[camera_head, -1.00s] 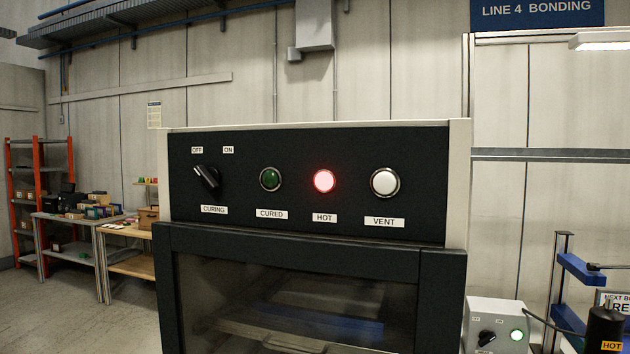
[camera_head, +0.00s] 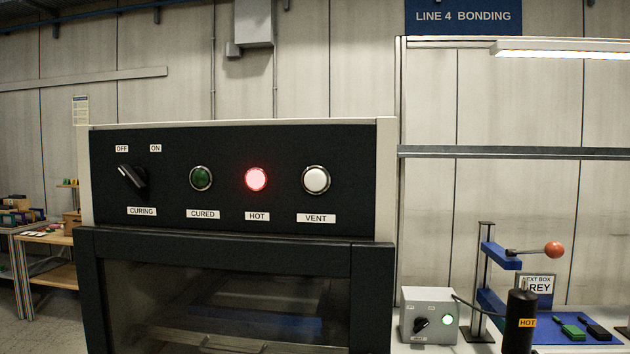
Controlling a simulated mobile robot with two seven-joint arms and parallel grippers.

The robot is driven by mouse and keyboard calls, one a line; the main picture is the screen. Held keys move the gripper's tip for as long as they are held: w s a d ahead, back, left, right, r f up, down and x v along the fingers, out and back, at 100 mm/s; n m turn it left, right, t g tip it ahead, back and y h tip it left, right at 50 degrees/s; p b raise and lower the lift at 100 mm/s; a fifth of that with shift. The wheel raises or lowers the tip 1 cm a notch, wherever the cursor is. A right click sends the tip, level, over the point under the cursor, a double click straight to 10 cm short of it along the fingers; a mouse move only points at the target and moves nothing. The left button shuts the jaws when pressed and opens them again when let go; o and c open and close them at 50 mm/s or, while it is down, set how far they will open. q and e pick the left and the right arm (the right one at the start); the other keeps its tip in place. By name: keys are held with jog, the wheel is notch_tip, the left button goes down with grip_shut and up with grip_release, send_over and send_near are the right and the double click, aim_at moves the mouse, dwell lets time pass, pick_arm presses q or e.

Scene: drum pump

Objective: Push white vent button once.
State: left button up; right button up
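The white vent button (camera_head: 316,179) is a round button in a metal ring at the right end of the oven's black control panel (camera_head: 230,155). A label reading VENT (camera_head: 316,218) sits below it. To its left, the HOT lamp (camera_head: 256,179) glows red and the green CURED lamp (camera_head: 201,178) looks dark. The CURING knob (camera_head: 132,178) at the left end points up toward the OFF label. Neither of my grippers shows in the view, and nothing covers the button.
The oven's dark glass door (camera_head: 225,305) is below the panel. To the right, a bench holds a grey control box (camera_head: 430,315) with a lit green lamp, a black cylinder marked HOT (camera_head: 520,320), and a blue press (camera_head: 495,256) with an orange ball handle (camera_head: 554,249).

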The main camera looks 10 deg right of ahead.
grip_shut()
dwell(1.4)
